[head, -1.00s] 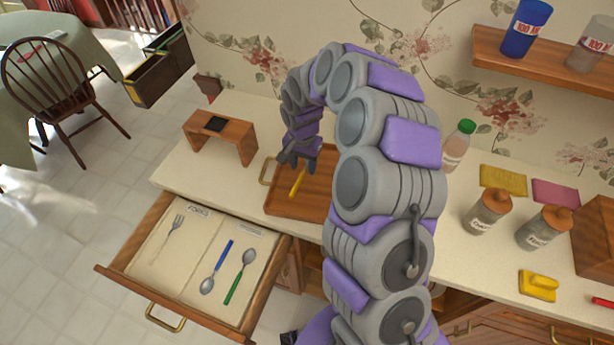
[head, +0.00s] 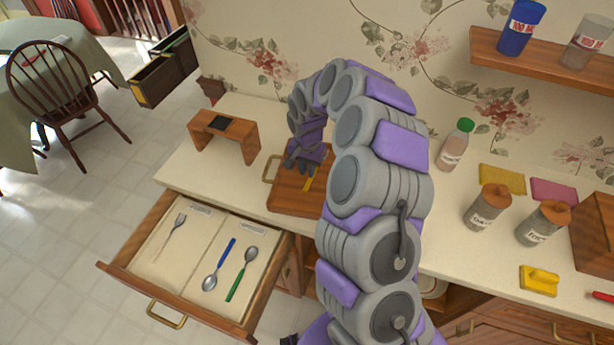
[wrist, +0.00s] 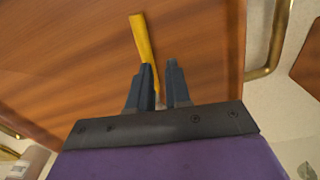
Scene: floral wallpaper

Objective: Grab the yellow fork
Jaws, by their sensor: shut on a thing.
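The yellow fork (head: 308,184) is at the wooden tray on the counter. In the wrist view, the yellow handle (wrist: 143,42) runs from the upper middle down to the fingers. My gripper (head: 301,168) is over the tray, shut on the fork, with the fingers (wrist: 162,72) a small gap apart around it. The wooden tray (head: 285,203) has a brass handle at its left and is partly hidden by my arm.
An open drawer (head: 150,290) below holds a fork (head: 171,238) at left and two spoons at right. A small wooden stand (head: 238,140) is left of the tray. Jars (head: 487,208), sponges and a bottle (head: 455,145) are at right. A shelf with cups is above.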

